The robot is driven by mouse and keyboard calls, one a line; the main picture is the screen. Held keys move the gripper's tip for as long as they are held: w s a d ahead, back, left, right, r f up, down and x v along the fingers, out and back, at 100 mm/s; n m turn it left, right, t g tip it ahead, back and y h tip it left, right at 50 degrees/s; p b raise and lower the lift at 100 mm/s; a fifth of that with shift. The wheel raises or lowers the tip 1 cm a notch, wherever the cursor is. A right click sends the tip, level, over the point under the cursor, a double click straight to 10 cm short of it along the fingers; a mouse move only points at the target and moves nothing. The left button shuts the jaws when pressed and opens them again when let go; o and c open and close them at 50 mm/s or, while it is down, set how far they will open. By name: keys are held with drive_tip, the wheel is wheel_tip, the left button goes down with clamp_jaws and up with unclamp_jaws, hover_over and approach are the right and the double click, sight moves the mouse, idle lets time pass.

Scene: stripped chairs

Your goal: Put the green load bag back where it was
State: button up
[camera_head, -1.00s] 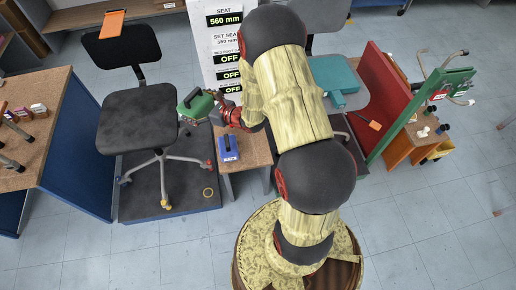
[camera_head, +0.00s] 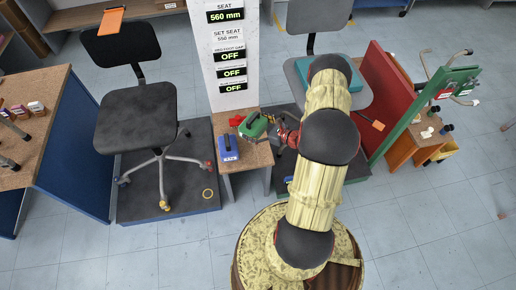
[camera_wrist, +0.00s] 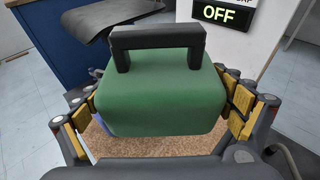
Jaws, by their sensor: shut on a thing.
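The green load bag (camera_head: 253,125), a green block with a black handle, is at the small cork-topped stand (camera_head: 245,167) between the two chairs. My gripper (camera_head: 272,130) is shut on it from the right side. In the wrist view the bag (camera_wrist: 160,102) sits upright between the yellow finger pads, with cork surface under it. I cannot tell whether it touches the cork. A blue load bag (camera_head: 228,147) stands on the stand just left of it. A small red object (camera_head: 236,120) lies behind them.
A black chair (camera_head: 138,118) stands on a dark platform to the left. A grey chair (camera_head: 352,97) with a teal pad is behind my arm. A white sign panel (camera_head: 205,60) rises behind the stand. A red and green partition (camera_head: 405,125) is at the right.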

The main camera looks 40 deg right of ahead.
sight(263, 131)
drive_tip(key=shift+s+d+f, duration=0.55)
drive_tip(key=shift+s+f, duration=0.1)
drive_tip(key=shift+f, duration=0.1)
drive_tip(key=shift+s+d+f, duration=0.1)
drive_tip(key=shift+s+f, duration=0.05)
drive_tip(key=shift+f, duration=0.2)
drive_tip(key=shift+f+b, duration=1.95)
drive_tip(key=shift+f, duration=2.85)
drive_tip(key=shift+f, duration=0.15)
drive_tip(key=o, duration=1.8)
drive_tip(key=shift+s+f, duration=0.15)
drive_tip(key=shift+c, duration=0.2)
